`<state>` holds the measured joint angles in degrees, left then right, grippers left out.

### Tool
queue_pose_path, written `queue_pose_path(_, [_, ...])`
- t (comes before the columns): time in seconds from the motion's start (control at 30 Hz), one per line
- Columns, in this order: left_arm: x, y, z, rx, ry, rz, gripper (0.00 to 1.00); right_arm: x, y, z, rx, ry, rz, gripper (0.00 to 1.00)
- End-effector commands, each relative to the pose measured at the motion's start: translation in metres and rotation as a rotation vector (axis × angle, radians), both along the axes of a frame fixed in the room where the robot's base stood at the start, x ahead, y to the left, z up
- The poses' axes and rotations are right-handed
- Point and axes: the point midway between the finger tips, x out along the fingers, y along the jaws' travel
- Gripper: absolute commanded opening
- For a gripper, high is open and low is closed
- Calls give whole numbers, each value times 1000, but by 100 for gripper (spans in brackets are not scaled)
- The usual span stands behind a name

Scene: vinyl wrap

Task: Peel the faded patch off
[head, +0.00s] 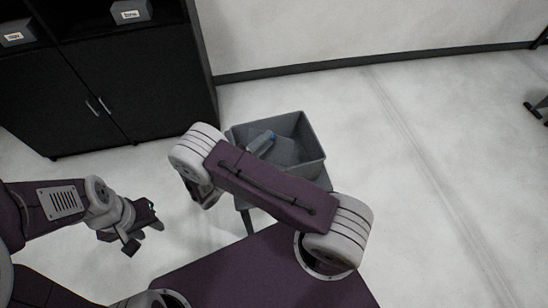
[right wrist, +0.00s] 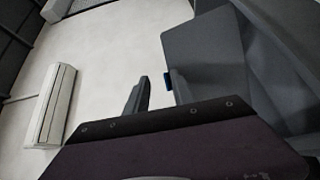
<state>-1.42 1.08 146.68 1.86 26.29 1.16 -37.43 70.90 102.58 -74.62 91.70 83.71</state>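I cannot make out a faded patch in either view. My left gripper (head: 145,236) hangs at the lower left of the head view, over the pale floor, with its fingers apart and nothing seen between them. My right gripper (right wrist: 157,82) shows in the right wrist view with its two grey fingers apart. A small blue spot shows beside its right finger; I cannot tell what it is. A large dark grey surface (right wrist: 208,55) stands just beyond that finger. In the head view my right arm link hides most of the right gripper.
A grey open bin (head: 315,158) with a blue-grey roll (head: 261,142) in it stands behind my right arm. A black cabinet (head: 150,90) with grey boxes (head: 130,12) stands at the upper left. A white wall unit (right wrist: 52,105) shows in the wrist view.

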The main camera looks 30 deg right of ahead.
Motion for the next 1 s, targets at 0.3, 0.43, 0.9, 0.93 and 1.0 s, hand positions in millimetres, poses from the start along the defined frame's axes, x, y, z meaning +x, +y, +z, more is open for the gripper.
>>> queue_pose_path(0.3, [0,0,-5,0,0,0,36,-14,35,0,0,0,-1,29])
queue_pose_path(0.43, [0,0,-4,0,0,0,36,-14,35,0,0,0,-2,29])
queue_pose_path(0.9, [0,0,-4,0,0,0,36,-14,34,0,1,3,-5,29])
queue_pose_path(0.93, [0,0,-4,0,0,0,36,-15,32,0,6,9,-13,29])
queue_pose_path(1.0, [0,0,-4,0,0,0,36,-21,22,1,43,53,-66,29])
